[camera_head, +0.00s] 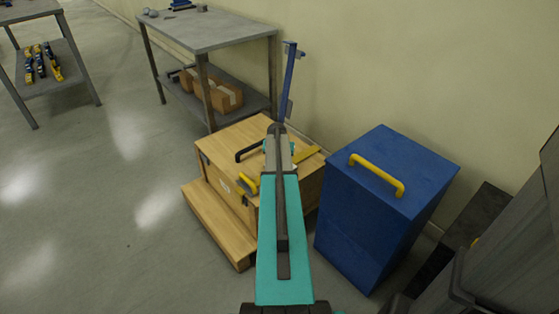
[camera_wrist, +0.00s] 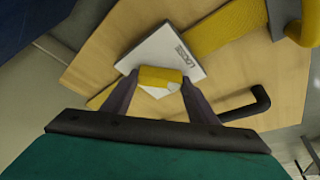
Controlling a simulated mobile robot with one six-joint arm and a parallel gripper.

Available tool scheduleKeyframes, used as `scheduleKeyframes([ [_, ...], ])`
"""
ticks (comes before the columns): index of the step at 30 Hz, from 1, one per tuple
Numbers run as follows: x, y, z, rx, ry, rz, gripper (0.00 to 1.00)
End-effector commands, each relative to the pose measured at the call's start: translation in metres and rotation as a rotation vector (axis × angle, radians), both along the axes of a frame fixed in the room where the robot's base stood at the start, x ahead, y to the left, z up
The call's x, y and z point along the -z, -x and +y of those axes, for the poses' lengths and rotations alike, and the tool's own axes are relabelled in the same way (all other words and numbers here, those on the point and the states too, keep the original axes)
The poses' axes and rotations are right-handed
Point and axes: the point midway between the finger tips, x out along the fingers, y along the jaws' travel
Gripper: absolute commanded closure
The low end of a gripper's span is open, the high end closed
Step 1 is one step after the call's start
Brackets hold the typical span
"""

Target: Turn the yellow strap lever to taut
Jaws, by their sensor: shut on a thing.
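In the wrist view, the yellow lever (camera_wrist: 160,74) shows as a short yellow block over a pale plate (camera_wrist: 168,47). The plate bears printed lettering that seems to read LOOSE. My gripper (camera_wrist: 160,82) is shut on the lever, with one finger at each side of it. A yellow strap (camera_wrist: 225,28) runs across the wooden crate's top under the plate. In the head view the strap's far end (camera_head: 306,154) shows on the crate (camera_head: 225,148). My arm hides the lever and my fingers there.
A black handle (camera_head: 250,151) and a yellow fitting (camera_head: 248,184) are close beside my arm on the crate. A blue cabinet (camera_head: 390,170) with a yellow handle (camera_head: 377,175) stands at right. A grey bench (camera_head: 215,32) stands behind. Floor at left is clear.

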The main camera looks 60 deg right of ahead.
Motion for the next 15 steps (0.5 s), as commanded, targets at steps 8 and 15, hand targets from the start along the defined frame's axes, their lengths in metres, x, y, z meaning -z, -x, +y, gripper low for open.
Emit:
scheduleKeyframes([
  [8,0.0002,-0.0092,0.0044,0.182,-0.007,-0.008,0.69],
  [15,0.0005,-0.0105,0.0038,0.347,-0.006,-0.009,0.69],
])
